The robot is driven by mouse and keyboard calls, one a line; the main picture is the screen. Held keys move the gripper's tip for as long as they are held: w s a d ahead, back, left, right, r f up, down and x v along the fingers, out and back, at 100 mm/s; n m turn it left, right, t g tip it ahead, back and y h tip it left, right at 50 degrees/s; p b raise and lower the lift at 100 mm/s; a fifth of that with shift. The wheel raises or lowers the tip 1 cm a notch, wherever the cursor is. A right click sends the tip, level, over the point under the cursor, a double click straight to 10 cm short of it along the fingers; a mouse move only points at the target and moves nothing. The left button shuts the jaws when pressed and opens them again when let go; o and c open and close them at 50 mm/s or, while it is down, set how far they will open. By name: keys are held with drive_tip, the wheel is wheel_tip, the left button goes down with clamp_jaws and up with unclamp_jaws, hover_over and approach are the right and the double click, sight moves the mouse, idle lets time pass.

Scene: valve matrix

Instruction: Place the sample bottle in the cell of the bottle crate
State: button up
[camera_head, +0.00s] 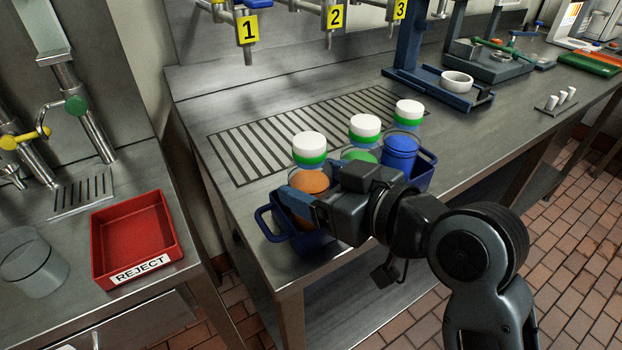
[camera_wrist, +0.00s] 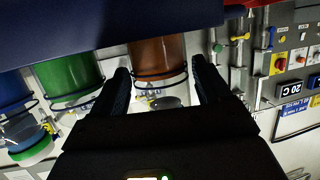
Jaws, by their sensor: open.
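The blue bottle crate (camera_head: 266,222) stands at the front edge of the steel table. An orange-brown bottle (camera_head: 308,182) is at its left front, with a green one (camera_head: 360,156) and a blue one (camera_head: 400,150) to its right. Contact cannot be told. My gripper and wrist hide much of the crate's front and its cells. Which bottle is the sample bottle cannot be told.
A slotted drain (camera_head: 250,150) lies behind the bottles, below numbered taps (camera_head: 247,30). A blue stand (camera_head: 410,50) with a white bowl (camera_head: 457,81) is farther right. A red REJECT tray (camera_head: 135,232) sits on the left bench.

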drive_tip(key=v, duration=1)
drive_tip(key=shift+s+d, duration=0.15)
drive_tip(key=shift+d, duration=0.05)
drive_tip(key=shift+r, duration=0.15)
drive_tip(key=s+d+f+m+t+h, duration=0.3)
drive_tip(key=s+d+f+m+h, duration=0.45)
drive_tip(key=s+d+f, duration=0.5)
drive_tip(key=s+d+m+t+h, duration=0.1)
drive_tip(key=s+d+h, duration=0.1)
drive_tip(key=s, duration=1.4)
drive_tip(key=shift+s+h, duration=0.35)
drive_tip(key=shift+h, duration=0.1)
drive_tip(key=shift+d+m, duration=0.1)
drive_tip(key=shift+m, duration=0.15)
drive_tip(key=shift+c, duration=0.3)
